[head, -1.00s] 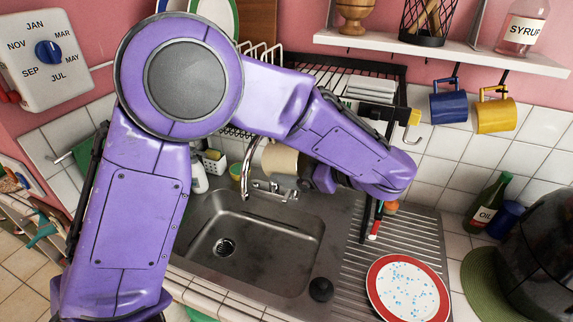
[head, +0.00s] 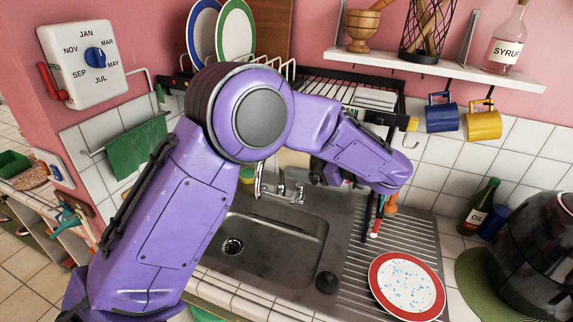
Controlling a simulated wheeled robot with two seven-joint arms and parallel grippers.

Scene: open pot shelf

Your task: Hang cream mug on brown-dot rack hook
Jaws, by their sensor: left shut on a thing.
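The cream mug (head: 293,160) shows only in part above the back of the sink, behind my purple left arm. My left gripper (head: 317,173) is mostly hidden by my forearm and is shut on the mug. A bare metal hook (head: 411,143) hangs to the right of my left wrist, below a dark rail with a yellow end (head: 412,123). I cannot make out a brown dot on it. The mug is left of this hook and apart from it. My right gripper is not in view.
A blue mug (head: 442,115) and a yellow mug (head: 483,123) hang below the white shelf (head: 440,68). A dish rack (head: 335,88) is behind my arm.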

